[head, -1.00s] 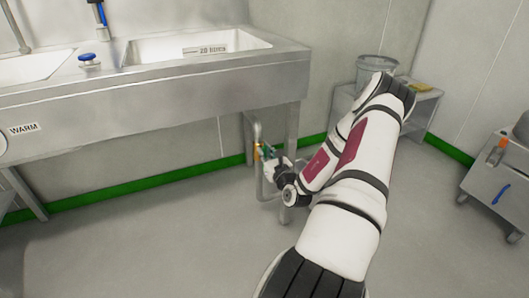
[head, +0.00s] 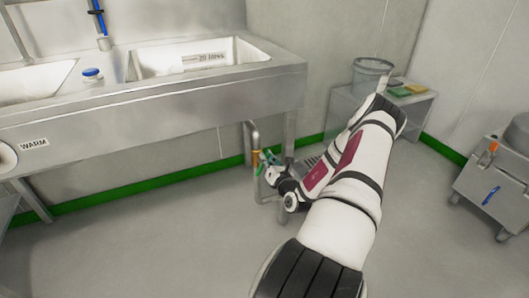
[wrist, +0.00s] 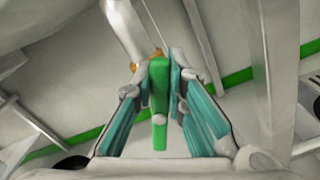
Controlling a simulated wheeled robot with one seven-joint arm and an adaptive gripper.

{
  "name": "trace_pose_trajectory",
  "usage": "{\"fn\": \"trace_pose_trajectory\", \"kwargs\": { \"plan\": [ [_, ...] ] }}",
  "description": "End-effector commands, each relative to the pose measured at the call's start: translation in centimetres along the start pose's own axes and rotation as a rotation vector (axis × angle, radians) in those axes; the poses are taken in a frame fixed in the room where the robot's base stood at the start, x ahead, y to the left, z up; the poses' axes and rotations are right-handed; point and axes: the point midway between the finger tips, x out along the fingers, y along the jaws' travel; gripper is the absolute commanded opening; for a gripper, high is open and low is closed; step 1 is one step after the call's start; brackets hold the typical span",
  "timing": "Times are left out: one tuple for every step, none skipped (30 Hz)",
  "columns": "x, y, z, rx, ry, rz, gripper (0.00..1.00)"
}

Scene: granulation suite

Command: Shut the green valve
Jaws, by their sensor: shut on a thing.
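The green valve handle (wrist: 159,105) stands between the two teal finger pads of my gripper (wrist: 160,88) in the wrist view, and the fingers are shut on it. Behind it a brass-coloured fitting (wrist: 157,53) sits on a pale pipe (wrist: 128,30). In the head view my gripper (head: 266,165) is at the pipe (head: 256,140) under the sink's right end. Green shows there at the fingers, but the handle is small and partly hidden by them.
The steel sink (head: 150,105) stands above and left, with a leg (head: 289,130) close beside my gripper. A low bench (head: 412,105) with a clear bucket (head: 371,75) is at the back right. A steel cart (head: 490,185) stands far right. The floor in front is clear.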

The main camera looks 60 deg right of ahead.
Motion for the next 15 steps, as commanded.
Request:
{"fn": "trace_pose_trajectory", "kwargs": {
  "plan": [
    [-0.1,-0.1,0.1,0.046,0.003,-0.003,0.00],
    [-0.1,-0.2,0.1,0.075,0.003,-0.003,0.00],
    [-0.1,-0.4,0.1,0.113,0.003,-0.004,0.00],
    [-0.1,-0.5,0.0,0.142,0.003,-0.004,0.00],
    [-0.1,-0.6,0.0,0.170,0.002,-0.004,0.00],
    [-0.1,-0.7,0.0,0.208,0.002,-0.003,0.00],
    [-0.1,-0.8,-0.1,0.237,0.002,-0.003,0.00],
    [-0.1,-0.9,-0.1,0.266,0.002,-0.003,0.00],
    [-0.1,-1.0,-0.1,0.304,0.002,-0.004,0.00],
    [-0.1,-1.1,-0.2,0.333,0.003,-0.004,0.00],
    [-0.1,-1.2,-0.2,0.362,0.002,-0.004,0.00],
    [-0.1,-1.3,-0.3,0.399,0.002,-0.003,0.00],
    [-0.1,-1.4,-0.3,0.427,0.002,-0.003,0.00],
    [-0.2,-1.5,-0.4,0.456,0.002,-0.004,0.00],
    [-0.2,-1.6,-0.5,0.495,0.003,-0.004,0.00]
  ]
}}
